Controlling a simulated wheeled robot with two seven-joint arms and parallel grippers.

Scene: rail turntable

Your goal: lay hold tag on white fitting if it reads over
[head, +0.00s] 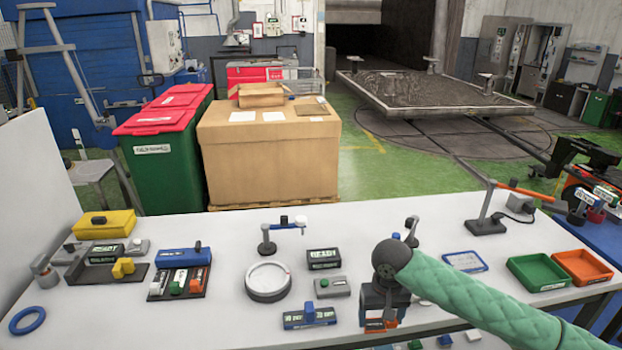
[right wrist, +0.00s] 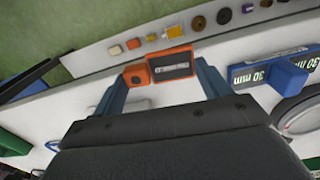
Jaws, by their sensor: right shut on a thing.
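My right gripper (head: 384,312) is low over the near middle of the white table. In the right wrist view its blue fingers (right wrist: 163,85) are shut on an orange block with a dark labelled face (right wrist: 170,65). The lettering on that face is too small to read. Small pieces lie on a pale ledge below the table's near edge, one of them a cream-white piece (right wrist: 115,50); a white piece (head: 473,335) also shows at the bottom of the head view. I cannot tell which thing is the hold tag. My left gripper is not in view.
A round dial (head: 268,282), a READY box (head: 323,258) and a blue 30 mm block (head: 309,318) stand left of my right gripper. A green tray (head: 538,272) and an orange tray (head: 582,267) are at right.

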